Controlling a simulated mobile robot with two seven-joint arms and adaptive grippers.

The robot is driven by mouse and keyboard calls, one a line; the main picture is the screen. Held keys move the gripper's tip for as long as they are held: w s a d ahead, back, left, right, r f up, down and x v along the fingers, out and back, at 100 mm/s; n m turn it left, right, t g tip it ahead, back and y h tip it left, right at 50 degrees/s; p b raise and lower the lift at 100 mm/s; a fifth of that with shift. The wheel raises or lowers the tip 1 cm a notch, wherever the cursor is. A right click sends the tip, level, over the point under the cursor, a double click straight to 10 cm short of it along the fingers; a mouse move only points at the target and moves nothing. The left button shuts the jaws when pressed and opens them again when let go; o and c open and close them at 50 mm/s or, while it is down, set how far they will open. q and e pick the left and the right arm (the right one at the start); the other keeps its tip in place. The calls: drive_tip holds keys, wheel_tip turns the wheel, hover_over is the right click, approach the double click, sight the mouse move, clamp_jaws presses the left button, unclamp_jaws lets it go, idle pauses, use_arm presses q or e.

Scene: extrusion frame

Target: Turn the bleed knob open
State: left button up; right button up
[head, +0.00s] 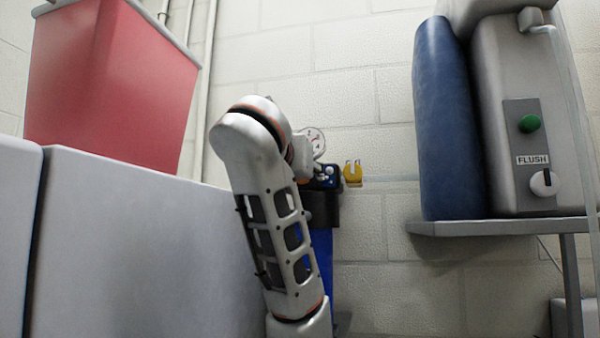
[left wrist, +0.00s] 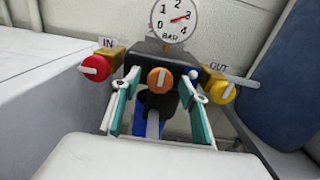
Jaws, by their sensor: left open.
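In the left wrist view, an orange knob (left wrist: 160,80) with an upright pale mark sits at the middle of a dark valve block under the gauge (left wrist: 173,20). No label on this knob is readable, so I cannot confirm that it is the bleed knob. My left gripper (left wrist: 160,88) is open, with one teal-padded finger on each side of the orange knob. Whether the pads touch it I cannot tell. In the head view my arm hides the orange knob and the fingers; the gauge (head: 315,142) shows beside the arm. My right gripper is not in view.
A red knob (left wrist: 95,67) at IN and a yellow knob (left wrist: 222,92) at OUT flank the fingers. A grey cabinet (head: 140,240) stands left. A blue cylinder (head: 442,120) and a FLUSH box (head: 515,100) stand on a shelf (head: 480,228) at right.

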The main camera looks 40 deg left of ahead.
use_arm(q)
drive_tip(key=c, duration=1.1)
drive_tip(key=n, duration=0.3)
drive_tip(key=shift+d+n+b, duration=0.1)
drive_tip(key=shift+n+b, duration=0.2)
drive_tip(key=shift+n, duration=0.1)
drive_tip(key=n, duration=0.4)
drive_tip(key=shift+n, duration=0.3)
drive_tip(key=n, duration=0.4)
drive_tip(key=shift+n, duration=0.3)
drive_tip(key=n, duration=0.4)
drive_tip(key=shift+n, duration=0.4)
